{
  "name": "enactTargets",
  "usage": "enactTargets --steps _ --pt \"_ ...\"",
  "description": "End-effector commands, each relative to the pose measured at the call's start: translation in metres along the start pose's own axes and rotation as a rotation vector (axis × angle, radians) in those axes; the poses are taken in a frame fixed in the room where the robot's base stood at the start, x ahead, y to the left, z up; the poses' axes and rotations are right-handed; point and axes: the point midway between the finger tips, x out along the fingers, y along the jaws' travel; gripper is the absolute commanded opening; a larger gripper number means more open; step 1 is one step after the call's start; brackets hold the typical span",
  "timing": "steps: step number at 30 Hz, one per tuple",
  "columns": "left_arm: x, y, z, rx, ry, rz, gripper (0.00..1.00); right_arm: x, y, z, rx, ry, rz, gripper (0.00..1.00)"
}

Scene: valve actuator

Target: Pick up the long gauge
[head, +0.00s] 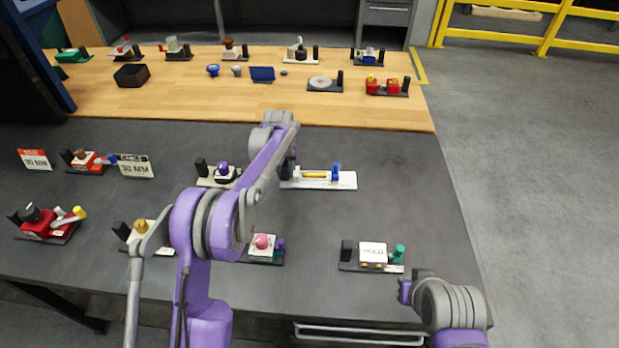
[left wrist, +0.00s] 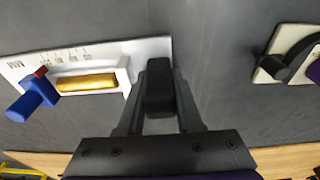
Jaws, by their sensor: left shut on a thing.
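The long gauge (head: 343,181) has a white base with a gold cylinder, a blue knob at its right end and a black upright handle at its left end. It sits on the dark mat, and I cannot tell any gap under it. My left gripper (head: 289,170) is at its left end. In the left wrist view the left gripper (left wrist: 160,95) is shut on the gauge's black handle, and the gold cylinder and blue knob of the gauge (left wrist: 108,63) lie to the left. The forearm hides part of the handle in the head view.
A unit with a purple knob (head: 223,172) stands just left of the gauge. A white box unit with a green knob (head: 373,253) stands nearer the front edge. Several other units stand on the wooden strip (head: 200,98) behind. The mat right of the gauge is clear.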

Motion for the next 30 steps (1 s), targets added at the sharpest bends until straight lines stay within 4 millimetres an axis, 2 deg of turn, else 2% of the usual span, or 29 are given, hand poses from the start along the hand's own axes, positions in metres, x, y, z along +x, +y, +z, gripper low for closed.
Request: enactTargets --steps 7,10,18,23,26,30 --pt "-0.003 0.000 -0.001 0.000 0.001 0.001 0.00 0.000 0.000 0.000 0.000 0.000 0.000 0.00" --pt "-0.012 0.000 -0.002 0.000 0.001 0.001 0.00 0.000 0.000 0.000 0.000 0.000 0.000 0.00" --pt "-0.063 0.000 -0.010 0.000 0.001 0.001 0.00 0.000 0.000 0.000 0.000 0.000 0.000 0.00" --pt "-0.086 0.000 -0.013 0.000 0.000 0.001 0.00 0.000 0.000 0.000 0.000 0.000 0.000 0.00" --pt "-0.081 0.000 -0.013 0.000 0.000 0.001 0.00 0.000 0.000 0.000 0.000 0.000 0.000 0.00" --pt "-0.053 0.000 -0.009 -0.001 0.001 0.001 0.00 0.000 0.000 0.000 0.000 0.000 0.000 0.00"
